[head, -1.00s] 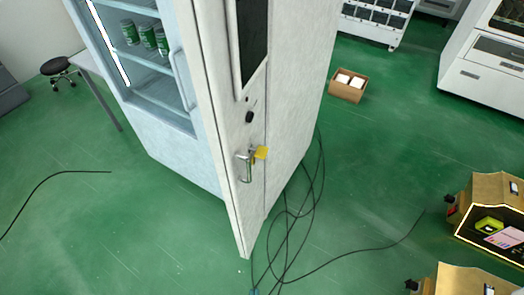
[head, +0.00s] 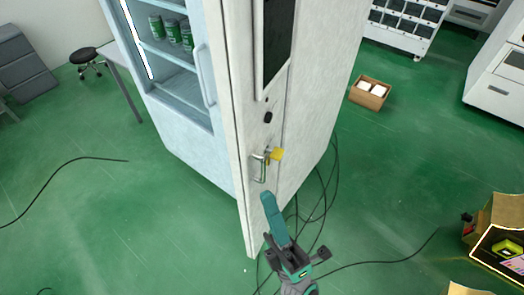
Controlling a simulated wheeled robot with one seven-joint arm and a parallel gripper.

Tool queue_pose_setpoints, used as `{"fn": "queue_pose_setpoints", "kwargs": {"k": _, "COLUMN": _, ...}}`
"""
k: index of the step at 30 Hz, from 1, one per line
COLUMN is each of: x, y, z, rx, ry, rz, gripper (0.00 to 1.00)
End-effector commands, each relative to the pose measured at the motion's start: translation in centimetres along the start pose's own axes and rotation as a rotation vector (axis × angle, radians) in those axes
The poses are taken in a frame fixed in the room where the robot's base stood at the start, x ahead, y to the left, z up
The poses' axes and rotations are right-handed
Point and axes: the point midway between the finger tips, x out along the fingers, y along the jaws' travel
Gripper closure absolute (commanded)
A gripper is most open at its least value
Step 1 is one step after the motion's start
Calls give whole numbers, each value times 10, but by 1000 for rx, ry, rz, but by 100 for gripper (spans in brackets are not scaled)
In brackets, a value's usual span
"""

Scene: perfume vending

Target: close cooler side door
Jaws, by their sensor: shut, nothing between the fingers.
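The cooler (head: 183,139) stands at upper centre, a tall white cabinet with a glass front showing green cans. Its side door (head: 246,183) is a narrow white panel at the near corner; a slight gap seems to run along its edge, but I cannot tell how far it is open. The door carries a silver lever handle (head: 260,170) with a yellow tag (head: 277,154). My gripper (head: 267,196) is shut and empty, with its teal fingers pointing up just below the handle in the picture. I cannot tell whether it touches the door.
Black cables (head: 330,190) lie on the green floor right of the cooler. A cardboard box (head: 369,93) sits farther back. A black stool (head: 84,57) and a table leg (head: 131,88) are at left. Open floor lies at front left.

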Motion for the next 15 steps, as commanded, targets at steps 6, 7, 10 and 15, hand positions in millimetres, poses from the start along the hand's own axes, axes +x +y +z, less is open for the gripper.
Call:
{"fn": "queue_pose_setpoints", "kwargs": {"k": 6, "x": 26, "y": 1, "z": 13, "rx": -345, "ry": 291, "rz": 8, "gripper": 100}}
{"fn": "queue_pose_setpoints", "kwargs": {"k": 7, "x": 28, "y": 0, "z": 15, "rx": -389, "ry": 332, "rz": 5, "gripper": 100}}
{"fn": "queue_pose_setpoints", "kwargs": {"k": 10, "x": 32, "y": -4, "z": 25, "rx": -537, "ry": 467, "rz": -16, "gripper": 100}}
{"fn": "queue_pose_setpoints", "kwargs": {"k": 15, "x": 30, "y": -11, "z": 53, "rx": -774, "ry": 696, "rz": -79, "gripper": 100}}
